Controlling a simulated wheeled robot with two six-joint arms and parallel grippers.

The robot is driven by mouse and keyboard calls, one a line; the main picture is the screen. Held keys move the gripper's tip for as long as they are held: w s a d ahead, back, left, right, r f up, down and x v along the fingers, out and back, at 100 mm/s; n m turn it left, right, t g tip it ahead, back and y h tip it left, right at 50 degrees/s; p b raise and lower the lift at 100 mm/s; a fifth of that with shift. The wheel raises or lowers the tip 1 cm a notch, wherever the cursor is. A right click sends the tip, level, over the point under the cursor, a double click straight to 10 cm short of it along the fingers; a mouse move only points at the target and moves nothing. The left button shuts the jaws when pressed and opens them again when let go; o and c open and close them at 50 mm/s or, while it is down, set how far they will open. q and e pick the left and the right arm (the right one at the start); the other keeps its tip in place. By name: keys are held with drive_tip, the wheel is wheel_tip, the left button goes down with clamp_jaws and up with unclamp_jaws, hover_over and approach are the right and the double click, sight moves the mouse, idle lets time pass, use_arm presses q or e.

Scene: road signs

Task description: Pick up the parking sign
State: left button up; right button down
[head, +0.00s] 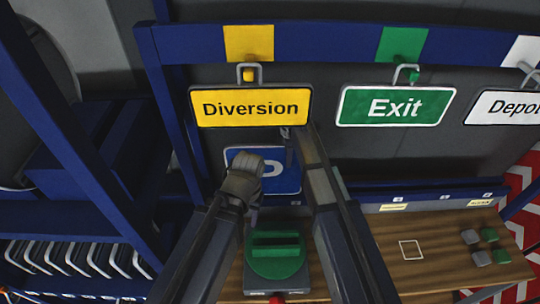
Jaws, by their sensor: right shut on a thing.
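The parking sign (284,182) is a blue panel with a white border and a white P, below the yellow Diversion sign. My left arm's end hides part of its left and middle. My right gripper (289,144) reaches in from the lower right, just under the Diversion sign, and is shut at the parking sign's upper right edge. The exact grip is small and dark. My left gripper (243,180) is in front of the sign's lower left; its fingers do not show clearly.
The yellow Diversion sign (250,91), green Exit sign (394,91) and white Depot sign (505,108) hang from a blue rail (320,46). A green round piece (277,262) sits on the wooden bench (447,262) between my arms. Several small blocks lie at the right.

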drive_tip(key=s+d, duration=0.2)
drive_tip(key=d, duration=0.8)
drive_tip(key=s+d, duration=0.3)
drive_tip(key=d, duration=0.8)
drive_tip(key=shift+d, duration=0.15)
